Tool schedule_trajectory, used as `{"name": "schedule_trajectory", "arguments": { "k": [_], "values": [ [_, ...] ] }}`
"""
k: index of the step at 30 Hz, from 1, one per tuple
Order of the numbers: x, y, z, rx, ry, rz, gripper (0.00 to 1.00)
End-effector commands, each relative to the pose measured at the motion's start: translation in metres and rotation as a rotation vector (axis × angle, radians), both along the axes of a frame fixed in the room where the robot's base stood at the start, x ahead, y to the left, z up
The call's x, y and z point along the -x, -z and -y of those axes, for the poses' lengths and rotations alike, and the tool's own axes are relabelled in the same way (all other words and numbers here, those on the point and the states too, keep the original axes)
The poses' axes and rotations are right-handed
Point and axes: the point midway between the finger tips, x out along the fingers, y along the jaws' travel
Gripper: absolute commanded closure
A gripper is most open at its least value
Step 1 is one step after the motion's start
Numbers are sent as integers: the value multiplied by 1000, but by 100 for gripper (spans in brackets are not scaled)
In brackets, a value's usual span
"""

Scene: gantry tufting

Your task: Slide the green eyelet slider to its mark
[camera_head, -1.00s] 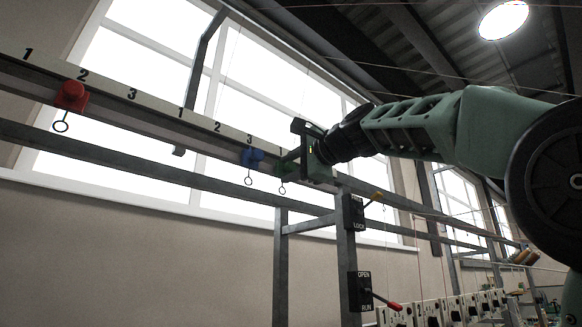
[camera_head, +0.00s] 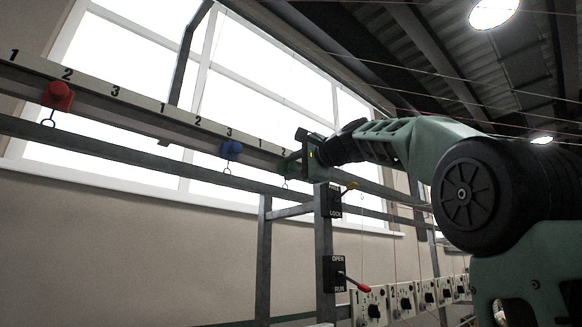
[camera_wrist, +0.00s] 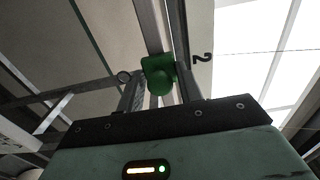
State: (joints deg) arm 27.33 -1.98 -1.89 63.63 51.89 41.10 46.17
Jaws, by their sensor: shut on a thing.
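The green eyelet slider (camera_wrist: 158,74) is on the overhead rail (camera_wrist: 153,25) in the wrist view, between the fingers of my gripper (camera_wrist: 157,85). In the head view my gripper (camera_head: 300,160) is at the rail, right of a "2" on the strip (camera_head: 284,153), and covers most of the slider. Its eyelet (camera_head: 285,185) hangs below.
A blue slider (camera_head: 231,149) and a red slider (camera_head: 57,96) are further left on the rail. A grey post frame (camera_head: 323,250) with a yellow-handled and a red-handled lever (camera_head: 352,283) stands below my gripper. Thin threads cross the right side.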

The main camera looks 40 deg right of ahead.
Motion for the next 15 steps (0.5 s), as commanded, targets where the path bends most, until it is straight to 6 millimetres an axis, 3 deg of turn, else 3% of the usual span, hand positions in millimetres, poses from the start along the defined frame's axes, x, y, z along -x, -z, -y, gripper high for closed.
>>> {"name": "schedule_trajectory", "arguments": {
  "k": [1,2,11,15],
  "values": [
    [0,0,0,3,1,-1,100],
    [0,0,0,3,1,-1,56],
    [1,1,0,2,0,-1,54],
    [11,2,0,3,0,0,54]
  ]
}}
